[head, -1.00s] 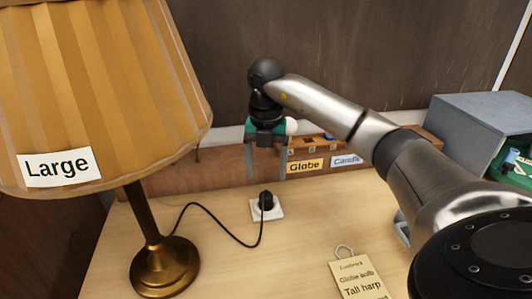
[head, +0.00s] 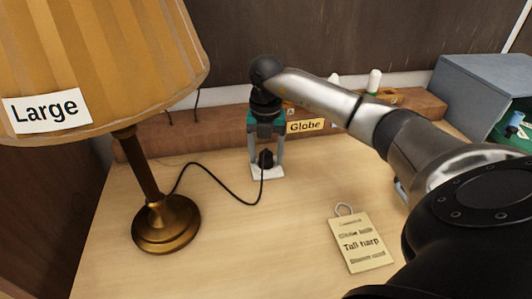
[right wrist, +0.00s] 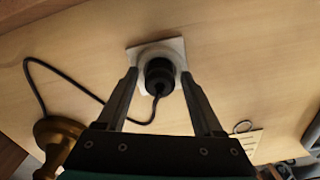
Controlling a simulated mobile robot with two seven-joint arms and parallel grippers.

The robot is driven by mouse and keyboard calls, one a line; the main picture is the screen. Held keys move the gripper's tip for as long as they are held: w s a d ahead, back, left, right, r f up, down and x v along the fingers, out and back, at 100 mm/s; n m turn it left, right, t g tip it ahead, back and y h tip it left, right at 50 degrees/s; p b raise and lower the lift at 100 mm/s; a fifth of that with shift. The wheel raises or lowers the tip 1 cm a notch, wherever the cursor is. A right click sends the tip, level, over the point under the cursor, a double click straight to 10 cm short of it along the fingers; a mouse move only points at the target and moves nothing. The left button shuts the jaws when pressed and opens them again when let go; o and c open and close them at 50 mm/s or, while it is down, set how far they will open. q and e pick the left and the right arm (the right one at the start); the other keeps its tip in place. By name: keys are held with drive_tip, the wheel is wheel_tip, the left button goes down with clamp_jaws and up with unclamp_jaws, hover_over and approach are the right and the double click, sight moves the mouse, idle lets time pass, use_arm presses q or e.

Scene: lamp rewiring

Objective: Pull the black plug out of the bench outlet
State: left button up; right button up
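The black plug (head: 266,159) sits in the white bench outlet (head: 268,173), its black cord running left to the lamp (head: 166,222). My right gripper (head: 267,160) is lowered over the plug, one finger on each side of it. In the right wrist view the plug (right wrist: 159,76) shows between the two open fingertips (right wrist: 160,72), with a gap on both sides. The outlet plate (right wrist: 172,45) shows around the plug there. My left gripper is not in view.
The lamp with a pleated shade labelled Large (head: 100,60) stands close on the left. A paper tag (head: 362,242) lies at the front right. A wooden rack (head: 180,138) labelled Globe runs along the back, and a grey box (head: 475,90) stands at the right.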

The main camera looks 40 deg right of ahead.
sight(266, 154)
clamp_jaws()
idle(0.3)
drive_tip(key=shift+r, duration=0.1)
drive_tip(key=shift+r+p, duration=2.2)
drive_tip(key=shift+r, duration=0.1)
drive_tip(key=shift+f, duration=0.1)
drive_tip(key=shift+s+a, duration=0.1)
